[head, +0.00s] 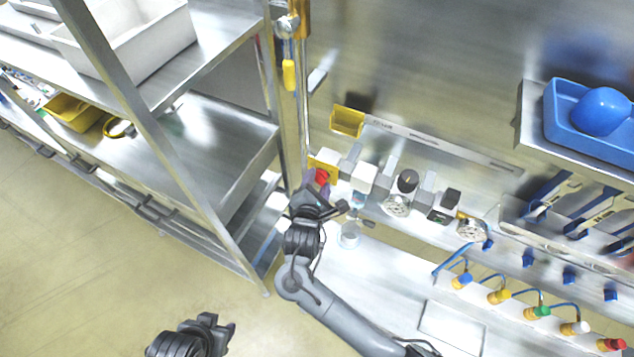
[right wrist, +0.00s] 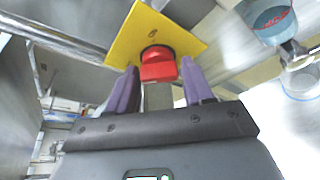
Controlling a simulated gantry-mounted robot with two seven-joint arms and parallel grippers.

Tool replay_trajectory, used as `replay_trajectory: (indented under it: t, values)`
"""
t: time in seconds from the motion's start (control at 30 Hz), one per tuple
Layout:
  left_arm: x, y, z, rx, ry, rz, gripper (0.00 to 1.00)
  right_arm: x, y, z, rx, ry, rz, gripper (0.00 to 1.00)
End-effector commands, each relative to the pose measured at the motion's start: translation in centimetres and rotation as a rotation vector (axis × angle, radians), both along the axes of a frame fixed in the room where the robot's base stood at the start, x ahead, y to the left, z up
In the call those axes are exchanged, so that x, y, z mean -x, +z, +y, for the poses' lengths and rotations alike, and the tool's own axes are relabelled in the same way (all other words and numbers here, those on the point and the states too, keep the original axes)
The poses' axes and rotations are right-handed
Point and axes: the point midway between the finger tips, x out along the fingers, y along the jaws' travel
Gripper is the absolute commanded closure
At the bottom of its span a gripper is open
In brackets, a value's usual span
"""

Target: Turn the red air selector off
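The red air selector (head: 321,176) is a red knob on a yellow plate (head: 326,163) at the left end of the wall-mounted units. In the right wrist view the red knob (right wrist: 158,65) stands out from the yellow plate (right wrist: 140,28). My right gripper (head: 318,191) is at the selector. In the right wrist view its two purple fingers (right wrist: 160,92) are apart, one on each side of the knob's near end, with gaps showing between them and the red part. My left gripper (head: 215,327) is low in the head view, far from the selector; its fingers are not clear.
Gauges and dark knobs (head: 398,200) line the wall to the right of the selector. A metal shelf rack (head: 225,165) stands close on the left.

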Motion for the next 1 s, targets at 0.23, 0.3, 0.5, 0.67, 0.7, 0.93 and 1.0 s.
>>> replay_trajectory:
  t: [0.23, 0.3, 0.5, 0.67, 0.7, 0.93, 1.0]
  values:
    - [0.0, 0.0, 0.1, -0.005, -0.004, 0.0, 0.57, 0.0, 0.0, 0.0, -0.002, 0.0, -0.001, 0.31]
    - [0.0, 0.0, 0.2, -0.008, -0.006, 0.0, 0.57, 0.0, 0.0, 0.0, -0.002, 0.0, -0.001, 0.31]
    - [0.0, -0.2, 0.3, -0.014, -0.009, 0.0, 0.57, 0.6, 0.2, 0.2, -0.003, 0.002, -0.002, 0.31]
    - [0.0, -0.5, 0.3, -0.014, -0.009, 0.0, 0.57, 2.5, 0.6, 0.6, -0.005, 0.001, -0.001, 0.31]
    - [0.0, -0.6, 0.3, -0.014, -0.009, 0.0, 0.57, 3.1, 0.8, 0.7, -0.006, 0.002, 0.0, 0.31]
    - [0.0, -0.7, 0.2, -0.009, -0.005, 0.0, 0.57, 6.9, 1.9, 1.4, -0.006, 0.002, 0.0, 0.31]
    - [0.0, -0.8, 0.1, -0.007, -0.004, 0.0, 0.57, 7.9, 2.2, 1.5, -0.006, 0.001, 0.001, 0.31]
